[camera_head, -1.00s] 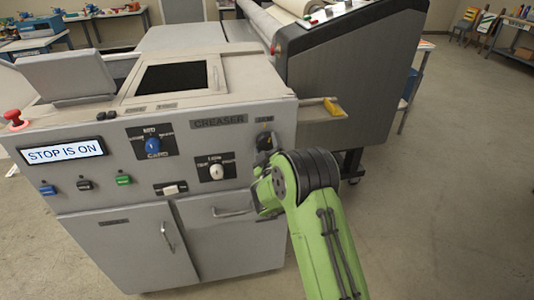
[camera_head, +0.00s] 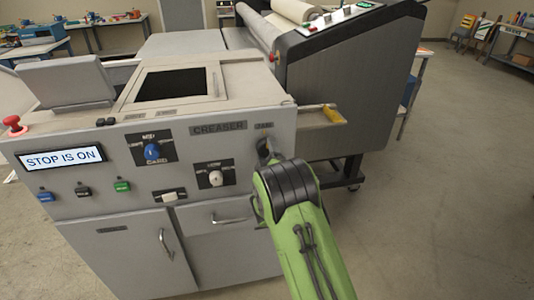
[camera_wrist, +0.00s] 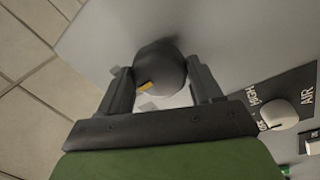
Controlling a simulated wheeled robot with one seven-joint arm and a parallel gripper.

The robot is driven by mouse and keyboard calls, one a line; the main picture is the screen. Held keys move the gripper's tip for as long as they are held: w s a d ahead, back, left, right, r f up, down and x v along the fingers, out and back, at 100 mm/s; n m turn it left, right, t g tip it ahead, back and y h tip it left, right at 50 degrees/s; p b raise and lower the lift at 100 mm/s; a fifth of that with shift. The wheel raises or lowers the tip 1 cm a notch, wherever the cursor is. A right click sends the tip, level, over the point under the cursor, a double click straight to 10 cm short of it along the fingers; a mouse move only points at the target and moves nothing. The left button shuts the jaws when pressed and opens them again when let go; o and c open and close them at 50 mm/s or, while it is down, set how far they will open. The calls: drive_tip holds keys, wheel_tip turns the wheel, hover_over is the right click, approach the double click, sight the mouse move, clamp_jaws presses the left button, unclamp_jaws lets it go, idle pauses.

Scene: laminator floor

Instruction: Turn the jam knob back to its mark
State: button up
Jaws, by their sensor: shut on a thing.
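The jam knob (camera_wrist: 160,62) is round and dark with a yellow pointer line on it, at the top middle of the wrist view. My gripper (camera_wrist: 162,88) has one finger on each side of the knob and is shut on it. The pointer lies slanted toward the lower left in the wrist view. In the head view the knob (camera_head: 264,146) is a dark shape at the right end of the grey creaser's front panel, below a small label. My green arm hides part of it and my fingers there. The mark around the knob cannot be made out.
The air knob (camera_wrist: 279,117), white on a black plate, sits beside my right finger. On the creaser front are a blue card knob (camera_head: 152,151), a lit display reading "STOP IS ON" (camera_head: 60,157) and a red button (camera_head: 14,124). A yellow-handled tool lies on the side shelf (camera_head: 312,117).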

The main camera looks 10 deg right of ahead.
drive_tip(key=shift+f, duration=0.1)
drive_tip(key=o, duration=1.1)
drive_tip(key=shift+c, duration=0.2)
drive_tip(key=shift+s+b, duration=0.25)
drive_tip(key=shift+b, duration=0.05)
drive_tip(key=s+f+b, duration=0.1)
drive_tip(key=s+b, duration=1.3)
drive_tip(key=s, duration=0.1)
drive_tip(key=shift+a+f, duration=0.2)
drive_tip(key=shift+a, duration=0.2)
drive_tip(key=shift+s+d, duration=0.1)
